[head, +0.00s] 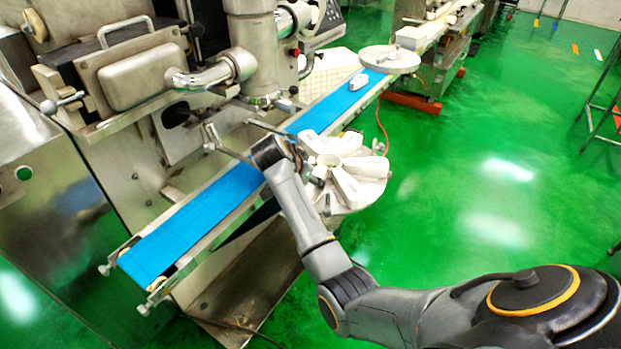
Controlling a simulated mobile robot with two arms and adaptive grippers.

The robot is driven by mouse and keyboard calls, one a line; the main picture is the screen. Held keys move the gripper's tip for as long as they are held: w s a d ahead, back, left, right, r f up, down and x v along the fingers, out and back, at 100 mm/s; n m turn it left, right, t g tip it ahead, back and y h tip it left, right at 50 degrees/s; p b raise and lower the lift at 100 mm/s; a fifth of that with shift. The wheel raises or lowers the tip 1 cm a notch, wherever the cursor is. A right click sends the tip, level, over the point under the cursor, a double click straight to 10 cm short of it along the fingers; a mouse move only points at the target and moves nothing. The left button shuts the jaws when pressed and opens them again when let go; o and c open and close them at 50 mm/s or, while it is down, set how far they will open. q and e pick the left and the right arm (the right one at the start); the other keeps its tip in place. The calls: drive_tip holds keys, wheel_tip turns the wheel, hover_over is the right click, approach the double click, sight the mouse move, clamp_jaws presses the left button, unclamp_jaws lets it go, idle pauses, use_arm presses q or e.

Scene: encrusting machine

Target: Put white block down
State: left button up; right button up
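A small white block (359,81) lies on the far part of the blue conveyor belt (190,222). Another white block (408,40) shows farther back, by a round pale disc (390,58). My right arm comes in from the lower right, and its gripper end (262,148) is over the middle of the belt, near the machine's outlet. Thin bars show around it, and I cannot tell which are fingers. Whether it holds anything is hidden or too small to tell. My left gripper is not in view.
A white wheel of wedge-shaped parts (345,172) stands just right of my forearm, beside the belt. The steel encrusting machine (135,75) rises along the left side. The near part of the belt is bare. Open green floor (480,170) lies to the right.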

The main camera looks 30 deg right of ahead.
drive_tip(key=shift+f, duration=0.15)
drive_tip(key=o, duration=1.3)
drive_tip(key=shift+r, duration=0.25)
drive_tip(key=v, duration=1.2)
drive_tip(key=shift+b, duration=0.45)
drive_tip(key=shift+a+f, duration=0.15)
